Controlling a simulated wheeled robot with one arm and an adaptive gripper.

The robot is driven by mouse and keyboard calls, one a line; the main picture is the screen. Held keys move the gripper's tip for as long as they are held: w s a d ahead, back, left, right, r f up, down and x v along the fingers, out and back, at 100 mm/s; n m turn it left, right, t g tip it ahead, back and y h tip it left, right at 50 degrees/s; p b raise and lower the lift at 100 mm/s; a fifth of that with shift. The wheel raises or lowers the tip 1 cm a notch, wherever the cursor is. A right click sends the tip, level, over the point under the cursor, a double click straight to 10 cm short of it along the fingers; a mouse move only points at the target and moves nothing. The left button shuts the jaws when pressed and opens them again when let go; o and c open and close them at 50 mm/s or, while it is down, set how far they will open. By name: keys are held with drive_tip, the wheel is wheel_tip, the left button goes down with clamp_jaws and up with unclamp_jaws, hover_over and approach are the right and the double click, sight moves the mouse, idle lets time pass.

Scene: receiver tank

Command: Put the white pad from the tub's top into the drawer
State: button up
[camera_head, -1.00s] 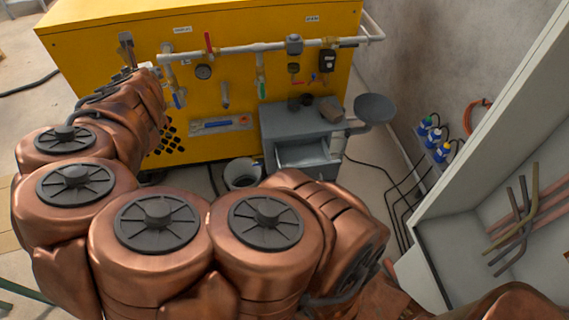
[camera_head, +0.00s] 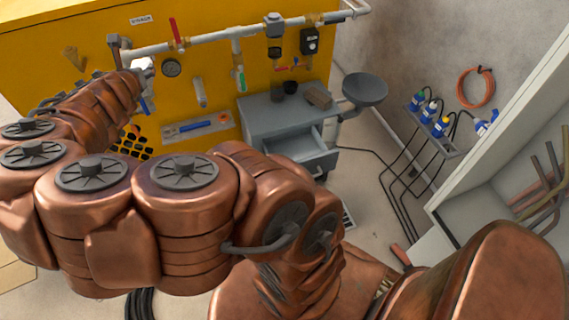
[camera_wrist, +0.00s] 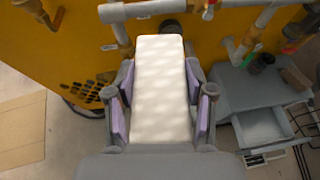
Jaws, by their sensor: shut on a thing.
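The white pad (camera_wrist: 162,90) is held between the purple-lined fingers of my gripper (camera_wrist: 161,105) in the wrist view. It is long and flat and reaches past the fingertips. In the head view my gripper (camera_head: 140,70) is at the upper left, in front of the yellow machine, mostly hidden by my arm. The drawer (camera_head: 308,154) is pulled open from the grey cabinet (camera_head: 270,118). It also shows in the wrist view (camera_wrist: 262,127), to the right of my gripper and apart from it. Its visible inside looks empty. The tub is not clearly in view.
The yellow machine (camera_head: 60,40) carries pipes and valves (camera_head: 225,37) close to my gripper. Black cables (camera_head: 390,185) run across the floor at right.

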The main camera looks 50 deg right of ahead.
drive_tip(key=s+d+f+m+g+h+b, duration=0.35)
drive_tip(key=d+f+b, duration=0.35)
drive_tip(key=d+f, duration=0.45)
drive_tip(key=m+g+y+b, duration=0.1)
drive_tip(key=m+g+b, duration=1.25)
drive_tip(key=b, duration=0.65)
hover_over(290, 152)
drive_tip(key=s+a, duration=0.2)
drive_tip(key=a, duration=0.1)
wheel_tip(290, 152, down, 26)
drive_tip(key=shift+g, duration=0.4)
wheel_tip(290, 152, down, 9)
drive_tip(key=b, duration=0.4)
drive_tip(key=shift+w, duration=0.15)
drive_tip(key=shift+f, duration=0.65)
drive_tip(key=o, duration=1.1)
drive_tip(key=shift+o, duration=0.2)
